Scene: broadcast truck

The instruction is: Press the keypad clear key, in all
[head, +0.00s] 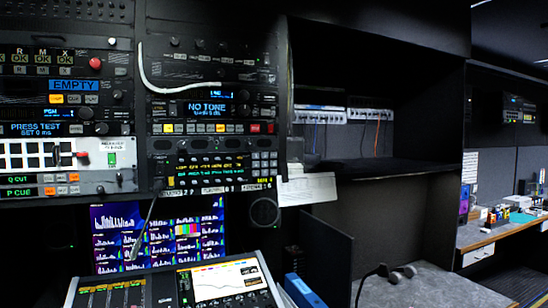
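A small block of grey keys (264,160), which looks like a keypad, is at the right end of a rack unit with a yellow and green text display (210,170). The labels on its keys are too small to read, so I cannot tell which one is the clear key. My gripper does not show in the head view.
Rack units fill the left, with a white cable (165,88) looping over the upper one. A gooseneck microphone (143,228) rises before a monitor (108,222) above a mixing console (215,281). White papers (307,189) hang right of the keys. A dark alcove (345,140) is open further right.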

